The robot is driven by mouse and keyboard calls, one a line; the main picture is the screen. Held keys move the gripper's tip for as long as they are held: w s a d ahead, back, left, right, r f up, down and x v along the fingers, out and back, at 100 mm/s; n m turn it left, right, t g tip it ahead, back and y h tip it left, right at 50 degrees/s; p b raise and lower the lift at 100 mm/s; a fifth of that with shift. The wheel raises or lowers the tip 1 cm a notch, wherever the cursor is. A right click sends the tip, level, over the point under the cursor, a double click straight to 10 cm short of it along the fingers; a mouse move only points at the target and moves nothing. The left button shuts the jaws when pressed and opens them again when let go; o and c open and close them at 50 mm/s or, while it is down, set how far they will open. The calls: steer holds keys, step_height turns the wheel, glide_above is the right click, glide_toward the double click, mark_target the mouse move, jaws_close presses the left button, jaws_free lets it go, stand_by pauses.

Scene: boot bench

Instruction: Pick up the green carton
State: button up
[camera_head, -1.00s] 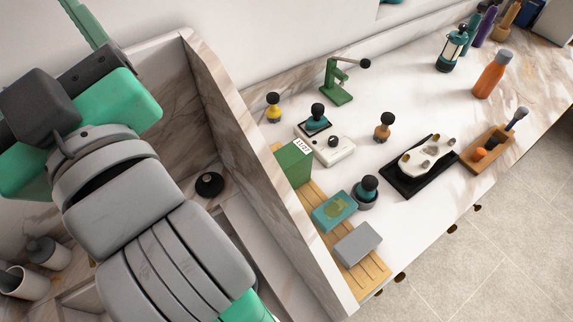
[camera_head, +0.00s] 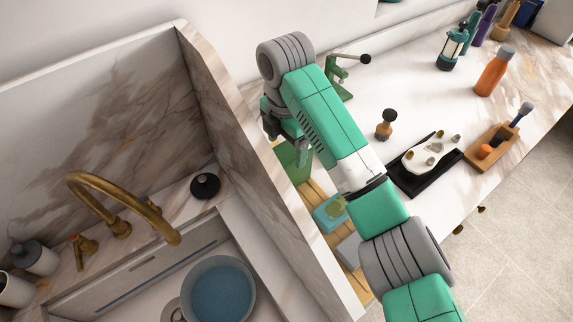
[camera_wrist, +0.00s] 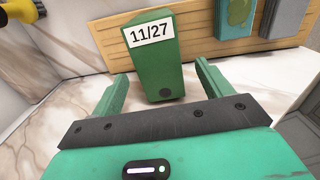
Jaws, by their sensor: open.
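The green carton (camera_wrist: 158,65) with a white "11/27" label stands upright in the middle of the wrist view. In the head view only part of the carton (camera_head: 291,162) shows, below my wrist. My gripper (camera_wrist: 160,88) is open and empty. Its two green fingers lie on either side of the carton's near lower part, with the carton ahead between them. I cannot tell whether either finger touches it. In the head view my arm hides the fingertips.
A slatted wooden board (camera_wrist: 202,38) with a teal box (camera_wrist: 235,18) and a grey box (camera_wrist: 284,16) lies beside the carton. A marble partition (camera_head: 225,100) stands left of it, with the sink beyond. A yellow-and-black object (camera_wrist: 20,12) is near the wrist view's left corner.

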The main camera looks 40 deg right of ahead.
steer(key=f, duration=0.4)
steer(key=f+p, duration=0.1)
steer(key=f, duration=0.2)
steer(key=shift+d+f, duration=0.2)
steer(key=shift+f, duration=0.2)
steer(key=c, duration=1.5)
steer(key=shift+o, duration=0.2)
steer(key=shift+r, duration=0.1)
steer(key=shift+r+p, duration=0.1)
steer(key=shift+p, duration=0.3)
